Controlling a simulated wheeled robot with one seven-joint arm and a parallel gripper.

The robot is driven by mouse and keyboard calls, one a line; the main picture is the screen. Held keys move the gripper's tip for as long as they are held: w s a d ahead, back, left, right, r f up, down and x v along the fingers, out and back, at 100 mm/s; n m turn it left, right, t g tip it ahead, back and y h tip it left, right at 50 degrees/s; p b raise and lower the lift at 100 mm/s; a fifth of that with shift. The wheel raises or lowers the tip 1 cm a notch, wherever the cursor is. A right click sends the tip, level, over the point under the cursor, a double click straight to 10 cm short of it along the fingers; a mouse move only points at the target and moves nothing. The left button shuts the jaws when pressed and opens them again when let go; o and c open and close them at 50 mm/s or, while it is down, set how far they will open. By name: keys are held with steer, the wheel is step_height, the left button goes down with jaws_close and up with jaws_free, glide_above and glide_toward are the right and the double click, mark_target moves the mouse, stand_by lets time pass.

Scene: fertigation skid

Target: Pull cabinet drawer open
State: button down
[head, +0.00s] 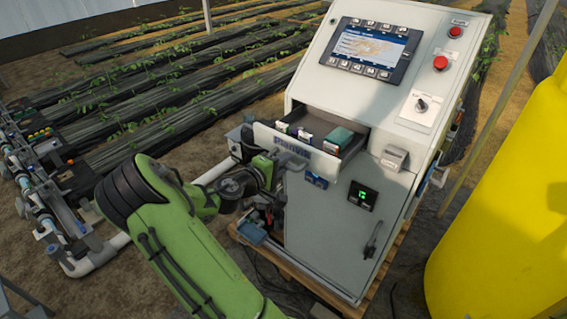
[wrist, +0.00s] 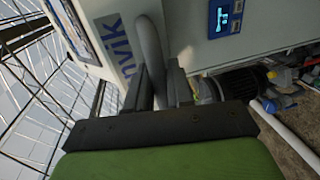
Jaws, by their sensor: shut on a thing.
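The grey cabinet (head: 345,215) stands on a pallet. Its drawer (head: 291,147) is slid out below the sloped control panel, so its inside shows from above. Several small things lie in it, including a teal box (head: 338,139). My green arm reaches in from the lower left, and my gripper (head: 279,163) is at the drawer's front. In the wrist view, the dark fingers of my gripper (wrist: 162,88) are shut on the grey bar handle (wrist: 149,45), beside the white front with blue lettering. The fingers partly hide the handle.
A yellow tank (head: 505,200) stands close to the right of the cabinet. Pipes and valves (head: 45,190) run along the left. A pump (wrist: 245,82) sits low beside the cabinet. The cabinet's lower door has a dark handle (head: 373,240). Crop rows lie behind.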

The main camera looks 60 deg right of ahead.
steer(key=c, duration=1.1)
jaws_free()
steer(key=v, duration=1.5)
steer(key=shift+a+r, duration=0.1)
steer(key=shift+a, duration=0.3)
